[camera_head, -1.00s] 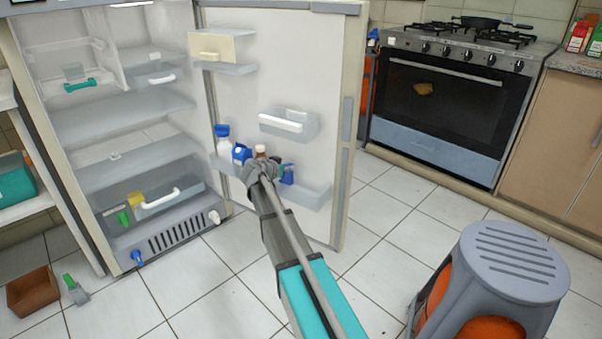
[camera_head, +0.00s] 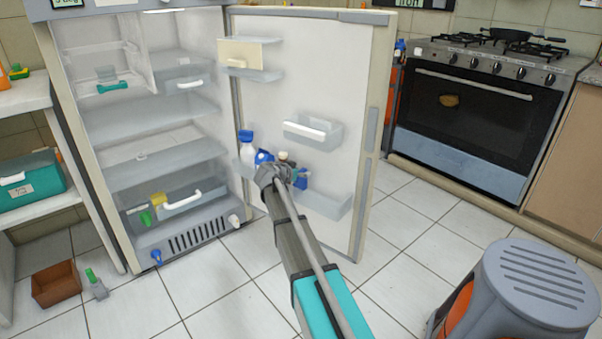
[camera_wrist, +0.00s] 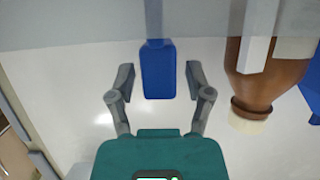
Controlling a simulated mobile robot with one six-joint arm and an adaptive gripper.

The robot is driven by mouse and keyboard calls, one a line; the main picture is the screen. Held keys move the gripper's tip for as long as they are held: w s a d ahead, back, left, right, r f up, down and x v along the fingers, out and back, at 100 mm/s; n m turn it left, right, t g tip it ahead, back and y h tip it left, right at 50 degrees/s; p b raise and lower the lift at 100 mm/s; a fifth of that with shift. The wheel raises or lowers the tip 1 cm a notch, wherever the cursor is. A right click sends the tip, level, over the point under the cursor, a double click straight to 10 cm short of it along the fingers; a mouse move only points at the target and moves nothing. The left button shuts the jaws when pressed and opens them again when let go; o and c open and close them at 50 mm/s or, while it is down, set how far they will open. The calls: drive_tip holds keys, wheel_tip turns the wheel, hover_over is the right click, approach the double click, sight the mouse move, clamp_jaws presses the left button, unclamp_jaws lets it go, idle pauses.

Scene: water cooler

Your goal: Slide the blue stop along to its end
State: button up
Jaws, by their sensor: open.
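The blue stop (camera_wrist: 158,70) is an upright blue block hanging from a thin blue stem at the edge of a grey door shelf. In the wrist view it stands between the two spread fingers of my gripper (camera_wrist: 160,84), with a gap on each side. In the head view the blue stop (camera_head: 301,180) shows at the door's lower shelf (camera_head: 330,205), just right of my gripper (camera_head: 285,173). My gripper is open and holds nothing. The fingers are too small to make out in the head view.
A brown bottle with a pale cap (camera_wrist: 262,85) stands close to the right finger in the wrist view. The fridge door (camera_head: 340,70) is open. A grey stool (camera_head: 530,280) stands at right.

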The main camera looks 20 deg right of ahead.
drive_tip(key=shift+s, duration=0.1)
drive_tip(key=s+d, duration=0.2)
drive_tip(key=s, duration=0.1)
drive_tip(key=s+d, duration=0.2)
drive_tip(key=s, duration=0.2)
drive_tip(key=s+d, duration=0.2)
drive_tip(key=s, duration=0.1)
drive_tip(key=shift+s+d+r, duration=0.15)
drive_tip(key=p+v, duration=0.6)
drive_tip(key=v, duration=0.7)
drive_tip(key=s+a+f+n+g+y+p, duration=0.1)
drive_tip(key=s+a+f+n+g+y, duration=0.1)
drive_tip(key=s, duration=0.4)
drive_tip(key=s+a+f+n+g+y+p, duration=0.1)
drive_tip(key=s+a+f+n+g+y, duration=0.1)
drive_tip(key=s+a+f+n+y, duration=0.1)
drive_tip(key=shift+s+f+n+g+y+p, duration=0.4)
drive_tip(key=shift+s+f+y, duration=0.3)
drive_tip(key=shift+s, duration=0.65)
drive_tip(key=shift+w, duration=0.1)
drive_tip(key=w+d+r+m+t+h+b, duration=0.2)
drive_tip(key=w+m+h, duration=0.1)
drive_tip(key=w, duration=0.3)
drive_tip(key=w+d+r+m+t+h+b, duration=0.2)
drive_tip(key=w+d+r+t+h, duration=0.1)
drive_tip(key=w, duration=0.4)
drive_tip(key=shift+d+r+m+h, duration=0.25)
drive_tip(key=shift+r+m+h, duration=0.05)
drive_tip(key=shift+m, duration=0.1)
